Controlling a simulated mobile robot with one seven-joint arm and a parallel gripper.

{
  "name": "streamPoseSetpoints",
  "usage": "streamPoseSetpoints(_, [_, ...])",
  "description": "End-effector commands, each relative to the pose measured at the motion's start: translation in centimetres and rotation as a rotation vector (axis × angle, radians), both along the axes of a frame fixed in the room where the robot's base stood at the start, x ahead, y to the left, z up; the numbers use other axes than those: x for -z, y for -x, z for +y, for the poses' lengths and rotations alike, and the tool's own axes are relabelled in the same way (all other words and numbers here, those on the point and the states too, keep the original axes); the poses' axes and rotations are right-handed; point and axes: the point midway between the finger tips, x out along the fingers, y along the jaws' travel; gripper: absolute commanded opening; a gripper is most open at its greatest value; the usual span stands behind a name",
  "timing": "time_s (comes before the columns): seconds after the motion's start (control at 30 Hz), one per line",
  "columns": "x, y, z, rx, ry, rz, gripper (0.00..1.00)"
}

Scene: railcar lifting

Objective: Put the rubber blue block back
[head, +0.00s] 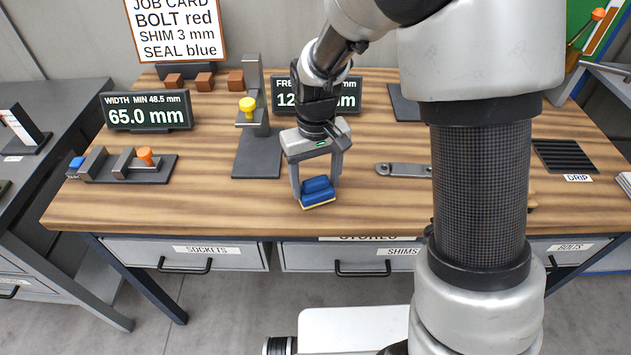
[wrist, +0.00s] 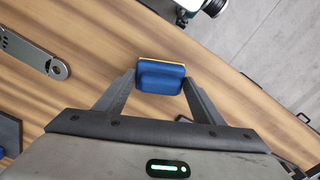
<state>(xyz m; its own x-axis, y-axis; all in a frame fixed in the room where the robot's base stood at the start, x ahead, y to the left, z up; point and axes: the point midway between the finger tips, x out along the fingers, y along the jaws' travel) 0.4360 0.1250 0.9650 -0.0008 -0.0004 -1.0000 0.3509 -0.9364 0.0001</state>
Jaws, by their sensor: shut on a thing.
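The blue rubber block (head: 318,191) has a rounded blue body with a thin yellow layer along its lower edge. In the wrist view the block (wrist: 161,77) sits between both fingertips of my gripper (wrist: 160,82). The two fingers touch its opposite ends. I cannot tell whether its underside touches the bench.
The wooden bench (head: 215,205) is clear left of the block. A width gauge with an orange knob (head: 146,154) and a stand with a yellow knob (head: 248,104) are to the left. A grey link bar (head: 402,170) lies to the right. A second display (head: 349,95) stands behind.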

Motion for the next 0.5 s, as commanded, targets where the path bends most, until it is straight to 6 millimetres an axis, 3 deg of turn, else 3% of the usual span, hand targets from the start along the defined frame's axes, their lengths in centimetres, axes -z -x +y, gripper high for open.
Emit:
streamPoseSetpoints(0.37, [0.7,-0.05,0.01,0.0,-0.001,-0.002,0.41])
streamPoseSetpoints(0.4, [0.64,-0.04,0.01,0.0,-0.001,-0.002,0.66])
streamPoseSetpoints(0.5, [0.59,-0.04,0.01,0.0,-0.001,-0.002,0.81])
